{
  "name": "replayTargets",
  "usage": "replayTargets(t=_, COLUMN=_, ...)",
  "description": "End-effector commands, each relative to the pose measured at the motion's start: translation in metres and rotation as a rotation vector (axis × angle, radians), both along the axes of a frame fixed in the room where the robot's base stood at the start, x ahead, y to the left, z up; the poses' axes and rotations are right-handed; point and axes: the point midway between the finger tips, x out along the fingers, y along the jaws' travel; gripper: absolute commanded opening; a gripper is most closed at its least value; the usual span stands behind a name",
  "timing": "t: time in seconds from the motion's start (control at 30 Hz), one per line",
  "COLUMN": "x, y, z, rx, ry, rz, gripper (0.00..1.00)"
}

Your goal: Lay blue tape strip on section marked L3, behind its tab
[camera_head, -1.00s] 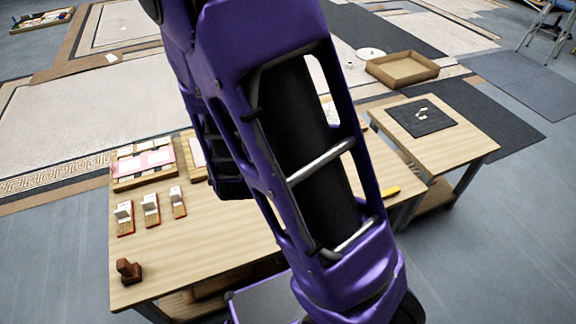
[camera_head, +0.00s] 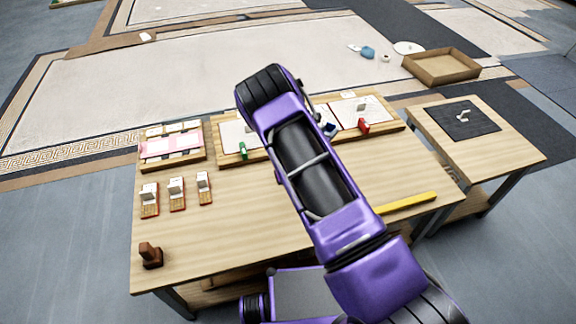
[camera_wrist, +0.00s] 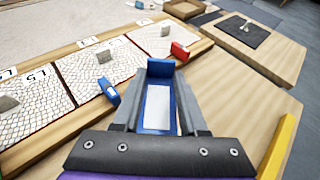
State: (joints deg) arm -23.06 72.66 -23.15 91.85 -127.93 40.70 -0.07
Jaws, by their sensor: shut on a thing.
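My gripper (camera_wrist: 158,118) is shut on a blue-edged strip (camera_wrist: 158,108) with a pale middle and an upright blue end tab, in the wrist view. It is over the wooden table, near the front edge of a long wooden board. The board (camera_head: 225,162) holds several pale mesh sections with small upright tabs and paper labels. A small blue block (camera_wrist: 109,89) is at a section's front edge, left of the held strip. A red block (camera_wrist: 180,50) is farther right. The label lettering is too small to read surely, so I cannot tell which is L3. My arm hides my gripper in the head view.
Several small red-edged stands (camera_head: 176,193) and a brown block (camera_head: 150,255) are on the table's left. A pink-and-white tray (camera_head: 170,146) is behind them. A yellow bar (camera_head: 407,203) lies at the right edge. A side table (camera_head: 520,150) bears a dark mat (camera_head: 485,122).

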Motion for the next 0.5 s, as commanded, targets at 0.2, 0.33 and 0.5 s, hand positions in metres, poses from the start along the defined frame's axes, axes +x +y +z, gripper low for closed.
replayTargets(t=0.2, x=0.016, y=-0.005, z=-0.060, rx=0.012, ry=0.001, rz=-0.006, gripper=0.00)
replayTargets(t=0.33, x=0.019, y=-0.005, z=-0.076, rx=0.019, ry=0.002, rz=-0.007, gripper=0.00)
replayTargets(t=0.5, x=0.020, y=-0.005, z=-0.107, rx=0.020, ry=0.003, rz=-0.008, gripper=0.00)
